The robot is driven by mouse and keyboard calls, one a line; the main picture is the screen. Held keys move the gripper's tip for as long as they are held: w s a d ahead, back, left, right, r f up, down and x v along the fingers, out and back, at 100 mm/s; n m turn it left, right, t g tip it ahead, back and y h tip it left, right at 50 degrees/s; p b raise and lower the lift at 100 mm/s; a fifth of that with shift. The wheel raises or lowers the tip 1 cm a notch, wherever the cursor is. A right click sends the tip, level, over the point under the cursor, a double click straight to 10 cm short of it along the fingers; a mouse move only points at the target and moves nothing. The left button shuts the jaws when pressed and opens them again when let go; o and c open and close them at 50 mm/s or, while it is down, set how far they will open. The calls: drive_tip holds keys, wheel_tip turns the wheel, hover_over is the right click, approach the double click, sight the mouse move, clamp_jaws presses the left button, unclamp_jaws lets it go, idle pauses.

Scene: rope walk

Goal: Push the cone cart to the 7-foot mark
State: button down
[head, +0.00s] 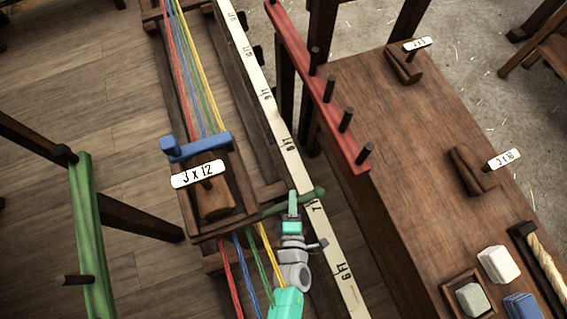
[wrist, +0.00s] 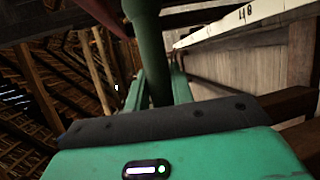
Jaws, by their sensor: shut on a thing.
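The cone cart (head: 233,222) is a dark wooden frame on the rail, holding a wooden cone (head: 214,203) with a tag reading 3 x 12. A green handle (head: 311,195) sticks out from its right side across the pale measuring strip (head: 277,117). The handle crosses just above the 7 mark (head: 315,208), with the 8 mark (head: 290,146) farther up. My gripper (head: 293,203) is shut on the handle. In the wrist view the green handle (wrist: 145,35) stands between my fingers (wrist: 157,88); the fingertip contact is partly hidden.
Red, blue, green and yellow strands (head: 193,70) run through the cart under a blue bar (head: 196,146). A red peg rail (head: 318,90) and a wooden bench (head: 420,140) stand to the right. A green peg post (head: 88,235) stands at left.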

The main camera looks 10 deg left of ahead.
drive_tip(key=shift+s+d+r, duration=0.1)
drive_tip(key=shift+s+d, duration=0.6)
drive_tip(key=shift+s, duration=0.2)
drive_tip(key=c, duration=1.2)
unclamp_jaws()
drive_tip(key=shift+s, duration=0.1)
drive_tip(key=p+v, duration=0.1)
drive_tip(key=v, duration=0.6)
drive_tip(key=shift+s, duration=0.35)
drive_tip(key=shift+r+p, duration=0.1)
drive_tip(key=shift+p, duration=0.2)
